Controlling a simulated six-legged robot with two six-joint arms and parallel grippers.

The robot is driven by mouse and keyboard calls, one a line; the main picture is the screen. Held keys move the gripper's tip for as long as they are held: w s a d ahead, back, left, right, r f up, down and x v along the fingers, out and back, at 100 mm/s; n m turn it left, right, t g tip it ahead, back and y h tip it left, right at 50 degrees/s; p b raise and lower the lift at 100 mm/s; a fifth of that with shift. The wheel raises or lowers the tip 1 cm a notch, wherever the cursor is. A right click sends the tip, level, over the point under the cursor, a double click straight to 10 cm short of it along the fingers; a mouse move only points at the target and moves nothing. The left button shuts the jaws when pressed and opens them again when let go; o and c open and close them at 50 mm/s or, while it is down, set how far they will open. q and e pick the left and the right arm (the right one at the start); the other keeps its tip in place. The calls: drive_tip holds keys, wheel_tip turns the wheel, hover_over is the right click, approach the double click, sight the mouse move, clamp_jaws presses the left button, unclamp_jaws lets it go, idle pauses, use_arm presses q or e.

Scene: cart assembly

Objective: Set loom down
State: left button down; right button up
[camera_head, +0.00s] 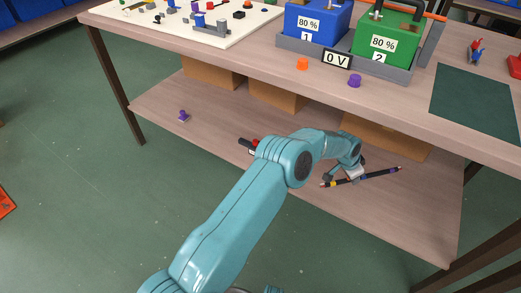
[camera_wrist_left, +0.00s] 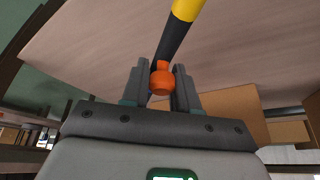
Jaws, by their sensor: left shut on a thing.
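The loom (camera_head: 379,174) is a thin dark rod with yellow bands and coloured ends. It lies slanted over the lower shelf (camera_head: 300,190) at the right in the head view. My left gripper (camera_head: 334,179) is at its left end. In the left wrist view, the fingers (camera_wrist_left: 160,88) are shut on the loom's orange end piece (camera_wrist_left: 161,79), and the black and yellow rod (camera_wrist_left: 178,30) runs up and away from them. I cannot tell whether the loom touches the shelf. My right gripper is not in view.
Cardboard boxes (camera_head: 275,95) stand under the tabletop at the back of the shelf. A red and black tool (camera_head: 247,146) and a purple piece (camera_head: 183,116) lie on the shelf. Blue (camera_head: 315,27) and green (camera_head: 385,45) battery blocks stand on the tabletop. The shelf's left part is mostly clear.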

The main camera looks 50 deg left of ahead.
use_arm(q)
drive_tip(key=shift+d+f, duration=0.35)
drive_tip(key=shift+d, duration=0.05)
drive_tip(key=b, duration=0.4)
approach(349, 198)
drive_tip(key=x, duration=0.6)
drive_tip(key=shift+a+f, duration=0.1)
drive_tip(key=shift+f, duration=0.1)
drive_tip(key=c, duration=0.8)
unclamp_jaws()
drive_tip(key=shift+c, duration=0.2)
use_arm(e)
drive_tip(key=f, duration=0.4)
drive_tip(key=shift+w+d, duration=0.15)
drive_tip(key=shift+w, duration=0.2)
